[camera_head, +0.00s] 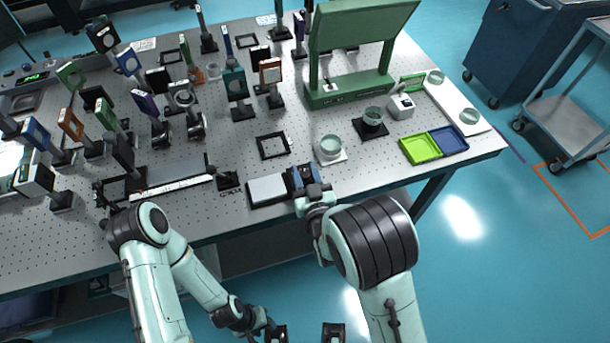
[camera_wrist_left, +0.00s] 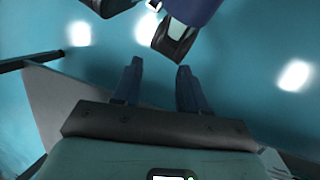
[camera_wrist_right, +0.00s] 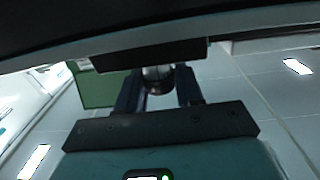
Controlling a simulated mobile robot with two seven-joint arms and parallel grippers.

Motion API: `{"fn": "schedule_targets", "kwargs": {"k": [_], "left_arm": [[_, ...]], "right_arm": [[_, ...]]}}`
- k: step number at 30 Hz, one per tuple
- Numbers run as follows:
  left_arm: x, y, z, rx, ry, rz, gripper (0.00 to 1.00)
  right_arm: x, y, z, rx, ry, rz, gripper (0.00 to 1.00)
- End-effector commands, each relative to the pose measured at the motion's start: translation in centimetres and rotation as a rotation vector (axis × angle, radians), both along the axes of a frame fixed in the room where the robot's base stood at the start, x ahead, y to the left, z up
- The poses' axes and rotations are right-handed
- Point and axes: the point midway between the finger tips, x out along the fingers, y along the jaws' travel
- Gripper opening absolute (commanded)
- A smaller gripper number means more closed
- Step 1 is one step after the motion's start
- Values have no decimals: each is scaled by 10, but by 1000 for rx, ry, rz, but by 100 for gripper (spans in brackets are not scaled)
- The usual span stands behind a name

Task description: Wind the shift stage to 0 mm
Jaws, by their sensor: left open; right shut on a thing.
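A low stage with a pale top plate and dark base (camera_head: 268,189) lies near the table's front edge in the head view; I take it for the shift stage. My right gripper (camera_head: 303,183) is at its right end. In the right wrist view my right gripper (camera_wrist_right: 158,92) is shut on a round metallic knob (camera_wrist_right: 157,74), below a dark block (camera_wrist_right: 150,55). The stage's reading is not legible. My left gripper (camera_head: 269,326) hangs low in front of the table, over the floor. In the left wrist view my left gripper (camera_wrist_left: 157,70) is open and empty.
A long stage with a white scale strip (camera_head: 172,188) lies to the left. Several optic mounts crowd the left and back. A glass dish (camera_head: 331,147), a green tray (camera_head: 419,148) and a blue tray (camera_head: 449,140) stand to the right. A green stand (camera_head: 350,92) is behind.

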Motion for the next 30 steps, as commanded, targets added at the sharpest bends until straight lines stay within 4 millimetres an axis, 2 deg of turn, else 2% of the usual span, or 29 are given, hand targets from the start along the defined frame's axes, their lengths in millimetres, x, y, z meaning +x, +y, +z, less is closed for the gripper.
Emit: {"fn": "schedule_targets", "kwargs": {"k": [1,10,15,21,30], "left_arm": [[-5,0,-13,0,7,0,43],[-18,0,-58,0,23,1,43],[-10,0,-73,5,-10,7,43],[-4,1,-82,9,-31,12,43],[-2,0,-83,8,-36,13,43]], "right_arm": [[1,-3,-3,8,-6,14,6],[2,-4,-3,4,-11,202,6],[3,-5,-2,-1,-10,346,6],[3,-3,-1,-2,-8,513,6],[1,-1,1,-1,-4,687,6]]}}
